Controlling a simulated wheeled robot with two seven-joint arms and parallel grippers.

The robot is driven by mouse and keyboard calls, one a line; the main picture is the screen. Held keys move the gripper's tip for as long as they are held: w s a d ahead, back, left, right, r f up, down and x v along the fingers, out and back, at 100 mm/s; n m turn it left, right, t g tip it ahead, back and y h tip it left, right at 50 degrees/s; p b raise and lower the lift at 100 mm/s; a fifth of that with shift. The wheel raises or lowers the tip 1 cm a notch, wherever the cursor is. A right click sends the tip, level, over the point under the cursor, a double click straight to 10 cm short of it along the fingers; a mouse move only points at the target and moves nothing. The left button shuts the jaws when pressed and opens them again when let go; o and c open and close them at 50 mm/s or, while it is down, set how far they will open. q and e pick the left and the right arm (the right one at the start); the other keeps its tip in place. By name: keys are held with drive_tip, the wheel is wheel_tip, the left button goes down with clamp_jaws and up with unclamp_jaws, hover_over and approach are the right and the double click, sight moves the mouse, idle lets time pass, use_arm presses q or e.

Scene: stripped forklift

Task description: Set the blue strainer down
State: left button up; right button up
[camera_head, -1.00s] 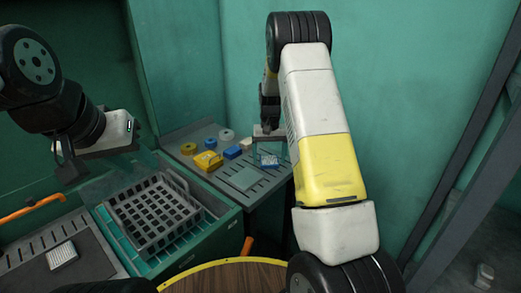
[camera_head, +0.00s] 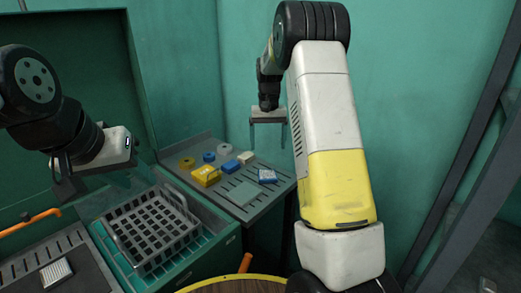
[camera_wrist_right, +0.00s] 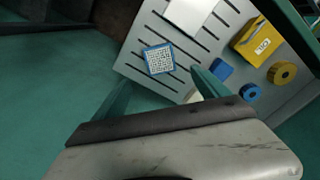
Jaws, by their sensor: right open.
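The blue strainer (camera_head: 267,176) lies on the grey slotted shelf (camera_head: 262,203), near its right edge. In the right wrist view it shows as a small blue square with a pale perforated top (camera_wrist_right: 159,59). My right gripper (camera_head: 268,143) is open and empty, raised above and behind the shelf, apart from the strainer. Its two greenish fingers (camera_wrist_right: 160,92) show in the right wrist view. My left gripper (camera_head: 62,178) hangs at the left, away from the shelf; its fingers are too dark to judge.
The shelf also holds a yellow box (camera_head: 206,176), a blue block (camera_head: 231,166), a white block (camera_head: 246,157), a few rings (camera_head: 224,149) and a pale flat plate (camera_head: 242,194). A grey basket (camera_head: 155,232) stands left of the shelf. The green wall is close behind.

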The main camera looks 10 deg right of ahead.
drive_tip(key=s+a+r+t+y, duration=0.2)
drive_tip(key=s+r+t, duration=0.1)
drive_tip(key=s+r, duration=1.2)
drive_tip(key=s+a+f+n+t, duration=0.1)
drive_tip(key=s, duration=0.8)
drive_tip(key=s+a+f+n+t, duration=0.1)
drive_tip(key=s+t, duration=0.1)
drive_tip(key=s, duration=0.7)
drive_tip(key=shift+a, duration=0.3)
